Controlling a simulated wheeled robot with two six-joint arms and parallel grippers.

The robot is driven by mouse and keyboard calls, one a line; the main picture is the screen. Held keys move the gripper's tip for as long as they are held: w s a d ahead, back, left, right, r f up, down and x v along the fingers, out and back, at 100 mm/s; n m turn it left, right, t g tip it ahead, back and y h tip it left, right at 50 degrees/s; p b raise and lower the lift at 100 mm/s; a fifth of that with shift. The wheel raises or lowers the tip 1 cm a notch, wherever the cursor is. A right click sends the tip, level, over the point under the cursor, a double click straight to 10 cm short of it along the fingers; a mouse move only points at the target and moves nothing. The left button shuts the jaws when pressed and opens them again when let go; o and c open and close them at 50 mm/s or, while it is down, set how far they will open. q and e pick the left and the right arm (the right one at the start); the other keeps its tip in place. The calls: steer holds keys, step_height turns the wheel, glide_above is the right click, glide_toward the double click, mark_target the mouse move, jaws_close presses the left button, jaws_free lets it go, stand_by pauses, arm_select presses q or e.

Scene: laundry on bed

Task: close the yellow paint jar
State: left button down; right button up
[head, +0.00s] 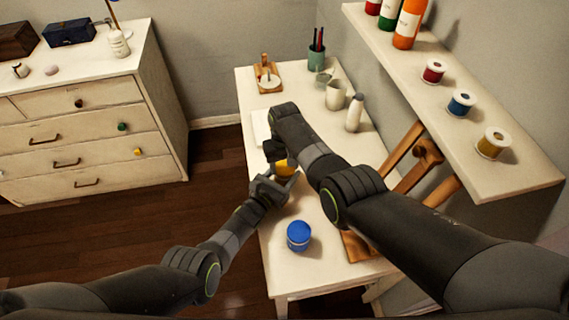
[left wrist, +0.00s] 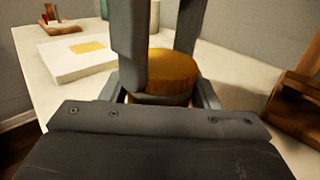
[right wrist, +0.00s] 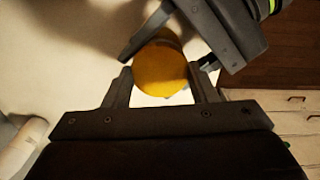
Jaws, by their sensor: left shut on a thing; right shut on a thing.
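The yellow paint jar (head: 286,169) is upright on the white table, partly hidden by both grippers. My left gripper (head: 277,184) is shut on the jar low on its side. My right gripper (head: 279,157) reaches down from above and is shut on the round yellow lid. In the right wrist view the lid (right wrist: 160,72) lies between my right fingertips. I cannot tell whether the lid is fully seated.
A blue jar (head: 299,236) stands nearer on the white table (head: 285,265). A white mug (head: 336,95), a white bottle (head: 354,113) and a pen cup (head: 317,56) stand farther back. A wooden easel (head: 402,147) is at right, below a shelf (head: 480,160) with spools.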

steer(key=o, duration=1.1)
steer(key=shift+c, duration=0.2)
steer(key=shift+r, duration=2.25)
